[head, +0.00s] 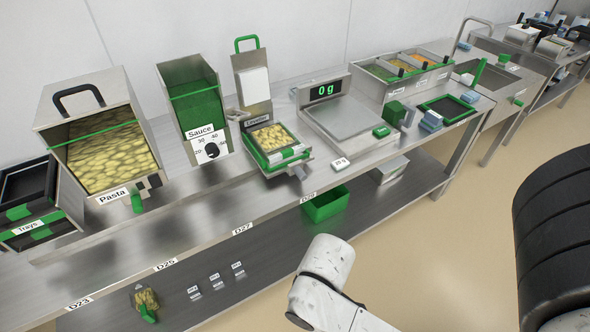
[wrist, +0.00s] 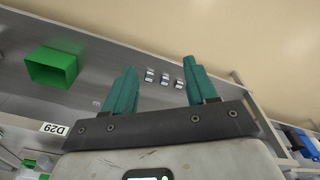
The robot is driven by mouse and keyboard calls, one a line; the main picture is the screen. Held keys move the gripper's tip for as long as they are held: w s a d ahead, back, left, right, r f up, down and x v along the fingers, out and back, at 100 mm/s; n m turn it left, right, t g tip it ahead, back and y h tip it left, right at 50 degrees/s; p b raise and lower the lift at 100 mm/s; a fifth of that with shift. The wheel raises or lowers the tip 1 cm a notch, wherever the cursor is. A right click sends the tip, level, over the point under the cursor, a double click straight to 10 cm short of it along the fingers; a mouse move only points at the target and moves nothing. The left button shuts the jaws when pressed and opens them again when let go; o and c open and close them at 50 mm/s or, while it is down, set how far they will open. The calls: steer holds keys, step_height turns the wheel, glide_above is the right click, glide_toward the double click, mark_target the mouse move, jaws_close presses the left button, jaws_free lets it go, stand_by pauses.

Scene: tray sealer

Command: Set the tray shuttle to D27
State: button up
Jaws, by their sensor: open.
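The tray shuttle, a metal carriage with green side strips (head: 256,158), stands on the bench under the leveller (head: 252,85). It holds a tray of pasta pieces (head: 272,138) and has a grey knob at its front. It appears roughly in line with the D29 label (head: 308,196). The D27 label (head: 243,229) is on the bench's front edge, to the left of D29. My gripper (wrist: 160,68) is open and empty in the wrist view, over the lower shelf area. The D29 label also shows upside down there (wrist: 55,129). The shuttle is not clearly seen in the wrist view.
The pasta hopper (head: 110,155) and sauce dispenser (head: 190,95) stand left of the shuttle. A scale reading 0 g (head: 340,118) stands to its right. A green bin (head: 325,205) sits on the lower shelf. The front bench strip near D27 looks clear.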

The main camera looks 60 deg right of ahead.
steer(key=w+d+f+m+t+b, duration=0.1)
steer(key=w, duration=0.1)
steer(key=w+d+f+m+t+b, duration=0.1)
steer(key=w+t+b, duration=0.1)
steer(key=w, duration=0.1)
steer(key=w+d+f+m+t+b, duration=0.1)
steer(key=w+f+t+b, duration=0.1)
steer(key=shift+w+d+f+y, duration=0.1)
steer(key=shift+w+d+y, duration=0.25)
steer(key=shift+w+y, duration=0.05)
steer(key=m+t+h+b, duration=0.85)
steer(key=m+h, duration=0.25)
steer(key=m, duration=0.2)
glide_toward(304, 178)
steer(key=d, duration=0.1)
steer(key=shift+n+t, duration=0.25)
steer(key=shift+n, duration=0.05)
steer(key=x, duration=0.5)
steer(key=p+x, duration=0.1)
steer(key=x, duration=0.4)
steer(key=shift+w+f, duration=0.25)
steer(key=shift+w, duration=0.15)
steer(key=shift+c, duration=0.5)
jaws_close()
